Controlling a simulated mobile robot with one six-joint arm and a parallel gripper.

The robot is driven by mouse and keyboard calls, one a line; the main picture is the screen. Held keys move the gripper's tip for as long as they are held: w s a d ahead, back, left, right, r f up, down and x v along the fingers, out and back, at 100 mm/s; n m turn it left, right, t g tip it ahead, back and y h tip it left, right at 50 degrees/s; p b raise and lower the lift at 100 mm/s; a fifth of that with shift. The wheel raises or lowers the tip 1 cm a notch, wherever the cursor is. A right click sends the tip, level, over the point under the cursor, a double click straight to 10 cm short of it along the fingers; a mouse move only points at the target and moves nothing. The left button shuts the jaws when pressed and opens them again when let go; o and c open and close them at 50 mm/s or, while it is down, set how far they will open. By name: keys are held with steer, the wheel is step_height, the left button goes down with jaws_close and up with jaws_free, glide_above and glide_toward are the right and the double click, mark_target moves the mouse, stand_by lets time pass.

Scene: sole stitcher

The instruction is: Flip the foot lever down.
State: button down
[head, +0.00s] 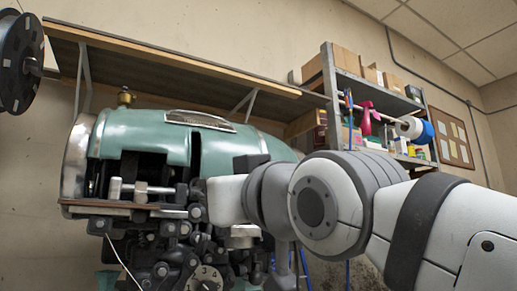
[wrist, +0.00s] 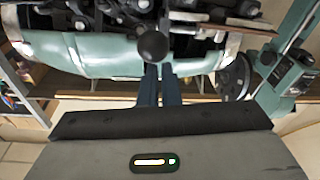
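The green sole stitcher (head: 150,140) fills the left of the head view, with dark mechanism below its green cover. It shows upside down in the wrist view (wrist: 80,55). A dark round knob (wrist: 152,46) stands just beyond my fingertips in the wrist view; I cannot tell for sure whether it belongs to the foot lever. My gripper (wrist: 160,70) has its two blue-grey fingers close together, with nothing visible between them. The fingertips point at the knob; whether they touch it is unclear. In the head view my wrist hides the fingers and part of the machine.
A wooden wall shelf (head: 170,58) runs above the machine. A grey rack (head: 370,95) with boxes and bottles stands behind at the right. A dark spool (head: 20,62) is at the far left. A green machine part (wrist: 285,80) stands at the right of the wrist view.

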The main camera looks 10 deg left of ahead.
steer(key=shift+g+h, duration=0.5)
steer(key=f, duration=0.1)
steer(key=w+f, duration=0.1)
steer(key=f, duration=0.1)
steer(key=a+f, duration=0.1)
steer(key=shift+w+f, duration=0.15)
step_height(320, 180, up, 8)
steer(key=s+f+t+p, duration=0.1)
steer(key=p, duration=0.2)
steer(key=s+d+f+y, duration=0.1)
steer(key=s+d+f, duration=0.1)
steer(key=s+d, duration=0.5)
steer(key=shift+s+f, duration=0.3)
steer(key=shift+s, duration=0.05)
